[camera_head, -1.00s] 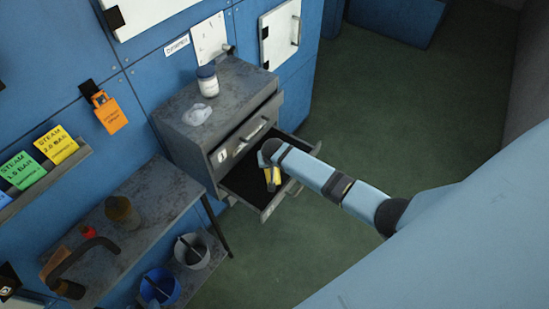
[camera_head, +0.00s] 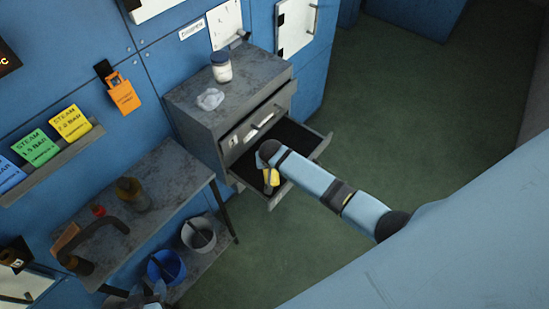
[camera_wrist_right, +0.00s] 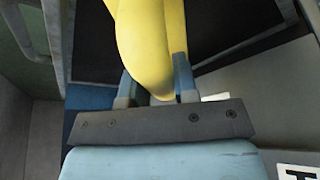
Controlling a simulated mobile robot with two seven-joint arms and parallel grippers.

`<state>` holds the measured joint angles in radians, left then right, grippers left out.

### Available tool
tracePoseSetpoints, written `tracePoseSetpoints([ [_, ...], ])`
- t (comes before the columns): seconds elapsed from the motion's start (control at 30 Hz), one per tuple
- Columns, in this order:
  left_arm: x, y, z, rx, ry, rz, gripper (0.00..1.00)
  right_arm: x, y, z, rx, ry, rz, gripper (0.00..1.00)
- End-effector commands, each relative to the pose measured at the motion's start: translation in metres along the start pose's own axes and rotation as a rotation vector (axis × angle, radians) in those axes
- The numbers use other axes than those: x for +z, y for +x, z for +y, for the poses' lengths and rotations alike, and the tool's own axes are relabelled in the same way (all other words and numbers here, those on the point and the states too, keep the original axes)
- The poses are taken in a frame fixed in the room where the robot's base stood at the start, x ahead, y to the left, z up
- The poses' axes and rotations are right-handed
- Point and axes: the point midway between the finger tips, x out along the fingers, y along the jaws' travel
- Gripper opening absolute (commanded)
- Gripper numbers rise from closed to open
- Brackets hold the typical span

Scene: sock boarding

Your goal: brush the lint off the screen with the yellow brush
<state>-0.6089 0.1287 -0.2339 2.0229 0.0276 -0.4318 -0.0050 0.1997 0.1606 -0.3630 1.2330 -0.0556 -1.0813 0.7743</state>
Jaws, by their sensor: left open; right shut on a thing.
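The yellow brush (camera_head: 271,177) is in my right gripper (camera_head: 269,168), over the front left part of the open drawer (camera_head: 318,148). In the right wrist view the brush (camera_wrist_right: 150,45) shows as a smooth yellow body between the two fingers (camera_wrist_right: 155,88), which are shut on it. Its bristles are hidden. The drawer's floor looks black. I cannot tell whether that is the screen, and no lint can be made out. My left gripper (camera_head: 146,296) is open at the bottom left edge, partly cut off, below the blue bucket.
The grey cabinet (camera_head: 190,110) carries a white jar (camera_head: 221,68) and a pale crumpled lump (camera_head: 210,99). Left of it is a bench (camera_head: 175,175) with a brown bottle (camera_head: 131,194). A blue bucket (camera_head: 154,270) and a grey bucket (camera_head: 188,235) stand below. Floor at right is clear.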

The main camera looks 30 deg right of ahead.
Motion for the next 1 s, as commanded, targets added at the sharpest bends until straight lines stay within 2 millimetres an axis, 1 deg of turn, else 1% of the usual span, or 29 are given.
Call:
tracePoseSetpoints([
  [0.07, 0.0, 0.0, 0.0, 0.0, 0.0, 0.0, 0.48, 0.003, -0.001, -0.002, 0.001, 0.0, -0.002, 0.09],
  [0.37, 0.0, 0.0, 0.0, 0.0, 0.0, 0.0, 0.48, 0.002, -0.003, -0.003, 0.001, 0.0, 0.0, 0.09],
  [0.47, 0.0, 0.0, 0.0, 0.0, 0.0, 0.0, 0.48, -0.002, -0.009, -0.002, 0.0, 0.002, 0.001, 0.09],
  [0.83, 0.0, 0.0, 0.0, 0.0, 0.0, 0.0, 0.48, -0.016, -0.044, -0.003, -0.001, 0.002, 0.002, 0.09],
  [1.0, 0.0, 0.0, 0.0, 0.0, 0.0, 0.0, 0.48, -0.021, -0.056, -0.002, 0.0, 0.002, 0.002, 0.09],
])
